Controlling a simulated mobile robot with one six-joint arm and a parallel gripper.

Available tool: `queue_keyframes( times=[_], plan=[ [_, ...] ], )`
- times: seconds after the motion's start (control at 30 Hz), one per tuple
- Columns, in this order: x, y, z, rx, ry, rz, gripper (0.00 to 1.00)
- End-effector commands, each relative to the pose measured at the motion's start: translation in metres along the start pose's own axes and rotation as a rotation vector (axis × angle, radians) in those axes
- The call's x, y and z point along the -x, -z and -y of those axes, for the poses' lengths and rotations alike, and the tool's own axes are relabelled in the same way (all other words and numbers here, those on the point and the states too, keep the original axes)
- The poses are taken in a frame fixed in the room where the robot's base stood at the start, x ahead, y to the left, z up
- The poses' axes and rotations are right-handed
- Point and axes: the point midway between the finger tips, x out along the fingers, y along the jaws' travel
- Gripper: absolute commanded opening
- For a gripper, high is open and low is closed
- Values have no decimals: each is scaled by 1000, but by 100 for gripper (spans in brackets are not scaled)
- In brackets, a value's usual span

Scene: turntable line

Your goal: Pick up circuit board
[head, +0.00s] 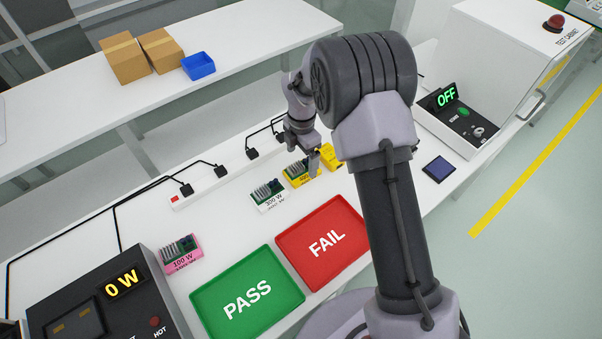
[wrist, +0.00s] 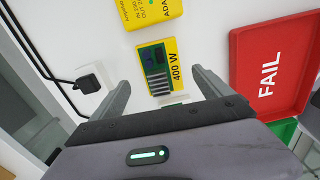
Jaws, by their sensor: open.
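A yellow circuit board (head: 294,179) marked 400 W lies on the white table beneath my gripper (head: 304,162). In the wrist view the yellow board (wrist: 157,66), with a green area and grey fins, lies just ahead, between the lines of my fingers. My gripper (wrist: 160,82) is open and empty, apart from the board. A white board (head: 268,197) marked 300 W lies in front-left of the yellow one. A pink board (head: 181,254) marked 100 W lies farther left. My gripper partly hides the yellow board in the head view.
A yellow adapter (head: 333,155) lies just right of the yellow board. A red FAIL tray (head: 350,213) and green PASS tray (head: 206,300) stand in front. A power strip (head: 207,184) with black plugs runs behind. A test cabinet (head: 503,65) stands right, a 0 W unit (head: 93,311) left.

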Motion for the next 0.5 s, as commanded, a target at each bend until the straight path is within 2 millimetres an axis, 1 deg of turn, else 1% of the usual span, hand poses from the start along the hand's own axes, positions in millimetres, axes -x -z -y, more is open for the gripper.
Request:
queue_keyframes(
  times=[0.03,0.1,0.2,0.4,0.47,0.5],
  plan=[
    [-12,2,2,0,2,-1,89],
    [-28,4,4,0,3,-1,89],
    [-44,4,4,0,1,0,89],
    [-43,4,3,-1,0,0,89],
    [-43,4,3,-1,0,0,77],
    [-43,4,3,-1,0,0,69]
  ],
)
